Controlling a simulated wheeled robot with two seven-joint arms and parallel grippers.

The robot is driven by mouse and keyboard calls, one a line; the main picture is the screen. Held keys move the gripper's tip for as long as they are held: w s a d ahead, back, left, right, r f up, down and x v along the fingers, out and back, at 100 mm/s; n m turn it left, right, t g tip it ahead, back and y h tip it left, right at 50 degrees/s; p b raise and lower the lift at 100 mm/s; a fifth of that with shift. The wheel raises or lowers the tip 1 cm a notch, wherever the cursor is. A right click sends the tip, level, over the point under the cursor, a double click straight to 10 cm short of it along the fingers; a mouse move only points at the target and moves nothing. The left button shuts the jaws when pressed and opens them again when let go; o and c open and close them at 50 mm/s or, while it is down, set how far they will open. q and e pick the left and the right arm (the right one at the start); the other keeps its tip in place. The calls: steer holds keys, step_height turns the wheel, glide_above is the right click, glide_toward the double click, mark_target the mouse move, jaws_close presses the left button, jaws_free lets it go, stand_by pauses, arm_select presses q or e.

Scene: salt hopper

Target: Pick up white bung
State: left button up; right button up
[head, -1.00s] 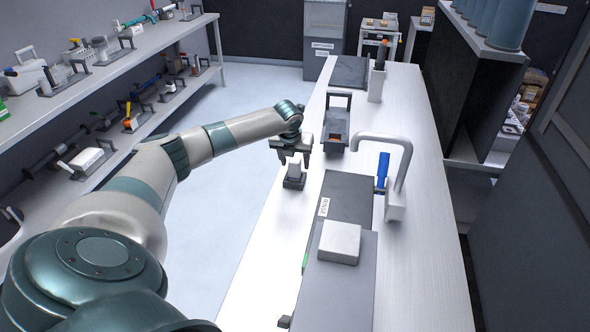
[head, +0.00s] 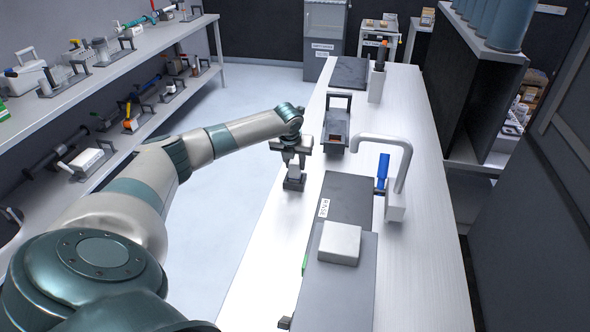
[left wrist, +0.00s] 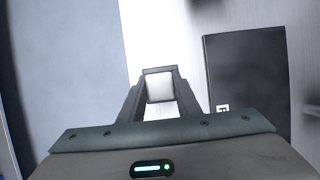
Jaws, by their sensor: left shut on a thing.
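The white bung (head: 293,171) stands upright in a small dark holder (head: 293,184) at the left edge of the bench. My left gripper (head: 291,163) points down over it and is shut on its upper part. In the left wrist view the bung's pale square top (left wrist: 159,87) sits between the two dark fingers (left wrist: 160,98). The bung appears still seated in the holder; its lower part is hidden. My right gripper is in no view.
A dark plate with a label (head: 349,194) lies right of the holder, with a white block (head: 340,243) nearer. A dark tray with a handle (head: 336,129) stands behind. A white hooked pipe (head: 397,180) and a blue-handled item (head: 383,169) stand to the right.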

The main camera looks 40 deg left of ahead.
arm_select(q)
steer(key=shift+r, duration=0.1)
steer(key=shift+r+b, duration=0.35)
steer(key=shift+r, duration=0.05)
steer(key=r, duration=0.1)
steer(key=r+b, duration=0.1)
steer(key=r, duration=0.1)
steer(key=shift+w+d+r+b, duration=0.15)
steer(key=shift+w+d+b, duration=0.15)
steer(key=shift+w+b, duration=0.1)
steer(key=w+d+r+b, duration=0.3)
steer(key=w+d+r, duration=0.3)
steer(key=w+d, duration=0.1)
steer(key=shift+w+d+r+b, duration=0.15)
steer(key=shift+d+r+b, duration=0.25)
steer(key=shift+d, duration=0.1)
steer(key=shift+f, duration=0.1)
